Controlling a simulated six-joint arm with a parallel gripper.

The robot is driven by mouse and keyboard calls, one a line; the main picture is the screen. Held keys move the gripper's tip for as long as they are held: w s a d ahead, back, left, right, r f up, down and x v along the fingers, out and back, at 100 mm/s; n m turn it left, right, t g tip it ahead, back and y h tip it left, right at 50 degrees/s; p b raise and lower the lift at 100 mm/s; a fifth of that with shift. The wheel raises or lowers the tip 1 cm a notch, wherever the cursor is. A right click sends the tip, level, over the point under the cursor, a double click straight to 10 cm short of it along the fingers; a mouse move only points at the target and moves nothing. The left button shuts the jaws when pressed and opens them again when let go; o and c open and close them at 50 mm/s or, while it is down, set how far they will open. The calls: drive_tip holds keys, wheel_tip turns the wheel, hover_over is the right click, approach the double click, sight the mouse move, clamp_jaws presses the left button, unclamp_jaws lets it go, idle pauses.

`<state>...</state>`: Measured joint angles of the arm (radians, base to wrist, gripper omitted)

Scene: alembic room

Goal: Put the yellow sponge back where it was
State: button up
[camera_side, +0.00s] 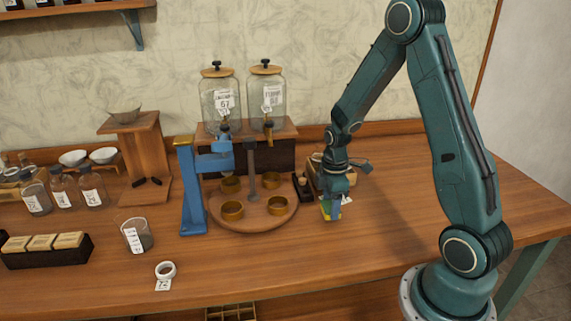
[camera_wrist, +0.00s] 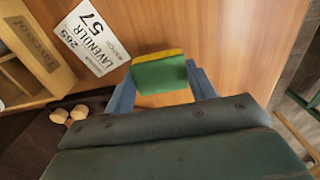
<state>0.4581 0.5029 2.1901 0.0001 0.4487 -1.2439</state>
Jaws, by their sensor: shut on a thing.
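The sponge is yellow with a green layer; in the wrist view the sponge (camera_wrist: 160,72) sits between the two blue fingers of my gripper (camera_wrist: 162,88), its green face toward the camera and a yellow strip along its far edge. In the side view the sponge (camera_side: 326,211) shows low between the fingertips of my gripper (camera_side: 332,208), right of the round wooden tray. My gripper is shut on the sponge and points down, close to the table top. I cannot tell whether the sponge touches the table.
A white label card (camera_wrist: 90,37) reading "LAVENDER" lies beside a wooden box (camera_wrist: 35,45), left of the sponge in the wrist view. The round tray (camera_side: 252,220) bears several brass cups, with a blue stand (camera_side: 190,190) at its left. Table right of my gripper is clear.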

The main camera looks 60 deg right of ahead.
drive_tip(key=shift+f, duration=0.75)
drive_tip(key=shift+f, duration=0.1)
drive_tip(key=o, duration=1)
wheel_tip(320, 180, up, 12)
drive_tip(key=shift+r, duration=0.15)
idle(0.4)
